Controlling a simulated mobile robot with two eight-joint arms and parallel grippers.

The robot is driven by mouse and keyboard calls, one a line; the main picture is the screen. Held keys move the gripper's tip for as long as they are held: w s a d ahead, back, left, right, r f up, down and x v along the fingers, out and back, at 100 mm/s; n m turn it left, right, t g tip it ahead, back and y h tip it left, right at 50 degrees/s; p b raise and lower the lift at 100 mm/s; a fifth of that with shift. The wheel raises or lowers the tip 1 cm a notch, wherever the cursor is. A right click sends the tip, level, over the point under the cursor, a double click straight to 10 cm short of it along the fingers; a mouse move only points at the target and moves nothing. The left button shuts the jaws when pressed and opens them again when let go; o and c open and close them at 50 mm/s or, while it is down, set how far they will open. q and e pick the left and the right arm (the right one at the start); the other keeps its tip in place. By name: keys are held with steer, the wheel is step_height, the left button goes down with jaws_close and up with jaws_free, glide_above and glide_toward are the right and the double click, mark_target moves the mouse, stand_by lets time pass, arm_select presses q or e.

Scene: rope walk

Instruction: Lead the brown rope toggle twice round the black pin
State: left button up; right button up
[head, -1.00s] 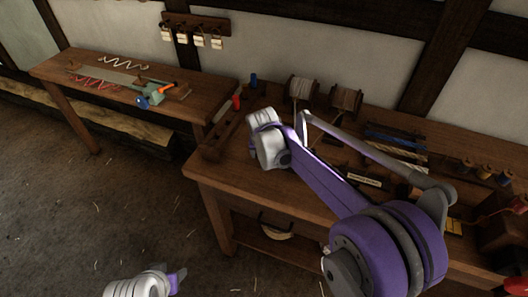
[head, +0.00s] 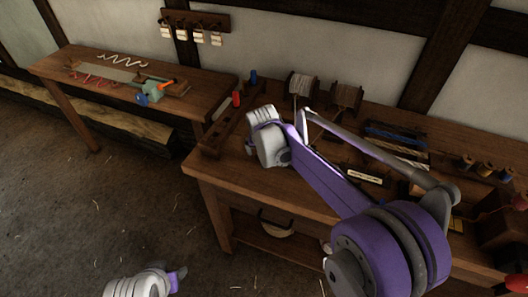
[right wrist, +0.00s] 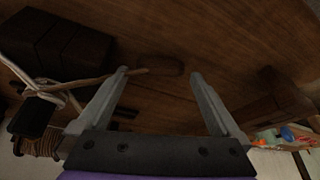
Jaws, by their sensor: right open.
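My right gripper (right wrist: 160,75) is open in the right wrist view, its two fingers apart over the brown wooden bench top. A thin brown cord or stick (right wrist: 140,71), perhaps the toggle's end, lies at the left fingertip, and I cannot tell whether it is touching. It runs left to a pale looped rope (right wrist: 45,90). A black block (right wrist: 32,115) stands at the left edge; whether it is the black pin is unclear. In the head view my right arm covers the middle of the bench and hides the right fingers.
The workbench (head: 215,172) carries a rail with a red peg (head: 236,99) and a blue peg (head: 253,77). Two rope spools (head: 302,86) stand at the back, and coloured reels at the right. A second bench (head: 60,70) with tools is at the left, with open floor in front.

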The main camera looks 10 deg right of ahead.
steer(key=v, duration=1)
steer(key=shift+d, duration=0.1)
steer(key=s+d+f+p, duration=0.1)
steer(key=s+d+f, duration=0.1)
steer(key=s, duration=0.7)
steer(key=s+d+f+n+p, duration=0.1)
steer(key=s+d+f, duration=0.1)
steer(key=s, duration=0.8)
steer(key=s+d+f+n+t+y, duration=0.1)
steer(key=s+d+f, duration=0.2)
steer(key=s, duration=0.7)
steer(key=shift+d+p, duration=0.4)
steer(key=shift+d, duration=0.2)
